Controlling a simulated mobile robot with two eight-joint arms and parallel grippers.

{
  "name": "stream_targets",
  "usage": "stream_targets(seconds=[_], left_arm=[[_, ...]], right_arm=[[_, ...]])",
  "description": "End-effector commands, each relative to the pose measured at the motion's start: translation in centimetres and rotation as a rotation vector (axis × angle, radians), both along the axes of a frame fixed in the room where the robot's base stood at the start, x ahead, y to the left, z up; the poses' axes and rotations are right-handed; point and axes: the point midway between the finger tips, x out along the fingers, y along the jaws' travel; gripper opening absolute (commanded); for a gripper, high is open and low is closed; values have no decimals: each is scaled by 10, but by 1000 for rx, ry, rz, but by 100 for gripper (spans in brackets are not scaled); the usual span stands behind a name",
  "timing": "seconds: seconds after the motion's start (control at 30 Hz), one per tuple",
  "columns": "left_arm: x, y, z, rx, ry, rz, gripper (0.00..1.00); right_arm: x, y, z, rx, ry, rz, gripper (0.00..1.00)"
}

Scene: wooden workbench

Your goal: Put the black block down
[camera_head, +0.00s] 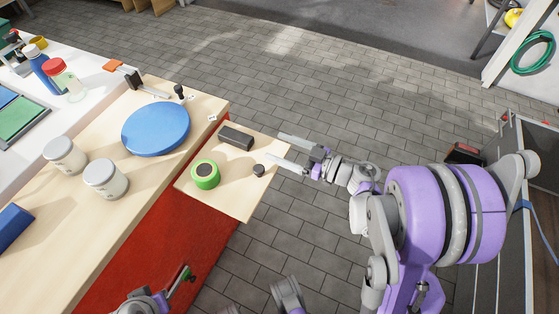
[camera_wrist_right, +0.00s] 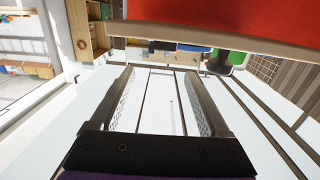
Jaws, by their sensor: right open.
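The black block (camera_head: 237,138) lies flat on the light wooden board (camera_head: 235,205) that juts from the bench. My right gripper (camera_head: 272,146) is to the right of the block, at the board's right edge. Its two pale fingers are spread apart and point left towards the block, with a gap between fingertips and block. The right wrist view also shows these open fingers (camera_wrist_right: 159,72) with nothing held between them. My left gripper (camera_head: 172,287) shows only partly at the bottom edge, and its jaws cannot be made out.
A green tape roll (camera_head: 205,174) and a small dark knob (camera_head: 259,170) are on the board near the block. A blue disc (camera_head: 156,129) and two white-lidded jars (camera_head: 105,179) stand on the bench to the left. The tiled floor (camera_head: 330,110) beyond the board is clear.

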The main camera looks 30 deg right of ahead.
Motion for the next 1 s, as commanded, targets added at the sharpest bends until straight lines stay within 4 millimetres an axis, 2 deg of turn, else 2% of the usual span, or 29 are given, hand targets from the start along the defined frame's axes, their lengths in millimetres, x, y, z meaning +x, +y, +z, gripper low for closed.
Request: stream_targets(seconds=[0.13, 0.23, 0.3, 0.37, 0.47, 0.53, 0.63, 0.73, 0.8, 0.9, 1.0], left_arm=[[0, 0, 0, 0, 0, 0, 0], [0, 0, 0, 0, 0, 0, 0], [0, 0, 0, 0, 0, 0, 0], [0, 0, 0, 0, 0, 0, 0], [0, 0, 0, 0, 0, 0, 0], [0, 0, 0, 0, 0, 0, 0], [0, 0, 0, 0, 0, 0, 0], [0, 0, 0, 0, 0, 0, 0], [0, 0, 0, 0, 0, 0, 0], [0, 0, 0, 0, 0, 0, 0], [0, 0, 0, 0, 0, 0, 0]], right_arm=[[19, -8, 36, -4, -90, -166, 79], [31, -25, 66, -15, -132, -391, 79], [32, -40, 77, -29, -106, -554, 79], [26, -51, 75, -45, -43, -679, 79], [3, -61, 55, -89, 134, -835, 79], [-22, -56, 31, -129, 301, -890, 79], [-68, -36, -8, -197, 567, -885, 79], [-117, -6, -40, -262, 804, -799, 79], [-148, 15, -54, -299, 931, -721, 79], [-179, 36, -65, -335, 1047, -625, 79], [-194, 45, -69, -351, 1099, -577, 79]])
